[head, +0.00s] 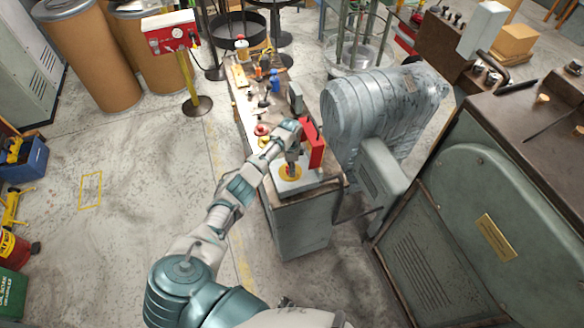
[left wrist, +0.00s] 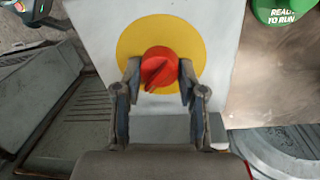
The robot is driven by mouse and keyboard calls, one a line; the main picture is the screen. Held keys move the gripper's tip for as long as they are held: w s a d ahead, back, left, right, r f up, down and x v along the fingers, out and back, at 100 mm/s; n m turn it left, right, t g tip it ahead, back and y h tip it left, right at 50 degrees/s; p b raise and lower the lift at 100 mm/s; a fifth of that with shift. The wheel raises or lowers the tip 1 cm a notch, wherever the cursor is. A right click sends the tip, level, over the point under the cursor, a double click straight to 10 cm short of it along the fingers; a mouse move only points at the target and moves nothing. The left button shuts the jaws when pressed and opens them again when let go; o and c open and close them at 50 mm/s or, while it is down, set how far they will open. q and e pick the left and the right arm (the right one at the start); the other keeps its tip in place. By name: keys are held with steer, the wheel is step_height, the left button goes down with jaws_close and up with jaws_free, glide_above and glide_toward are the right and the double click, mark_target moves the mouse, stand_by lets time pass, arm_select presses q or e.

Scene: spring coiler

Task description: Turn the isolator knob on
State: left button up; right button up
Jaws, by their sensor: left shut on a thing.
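The isolator knob (left wrist: 160,68) is red and sits at the centre of a round yellow plate (left wrist: 142,32) on a pale grey box face (left wrist: 90,25). A dark slanted line runs across the knob's face. My left gripper (left wrist: 160,75) has one finger on each side of the knob and is shut on it. In the head view, my left gripper (head: 291,158) reaches down over the yellow plate (head: 290,174) at the near end of the bench, and the knob itself is mostly hidden there. My right gripper is not in view.
A red upright box (head: 313,145) stands close beside my left gripper. A large grey ribbed machine housing (head: 375,115) is to the right. A green round "READY TO RUN" sign (left wrist: 285,12) shows in the left wrist view. The floor left of the bench is open.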

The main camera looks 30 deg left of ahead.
arm_select(q)
steer(key=shift+s+a, duration=0.1)
steer(key=shift+a, duration=0.15)
steer(key=o, duration=1.1)
steer(key=shift+o, duration=0.2)
steer(key=shift+s+a, duration=0.1)
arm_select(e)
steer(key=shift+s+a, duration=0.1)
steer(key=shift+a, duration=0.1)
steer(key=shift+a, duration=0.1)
arm_select(q)
steer(key=shift+w+r, duration=0.2)
steer(key=shift+r, duration=0.15)
step_height(320, 180, up, 11)
steer(key=shift+w+a, duration=0.25)
steer(key=shift+a, duration=0.1)
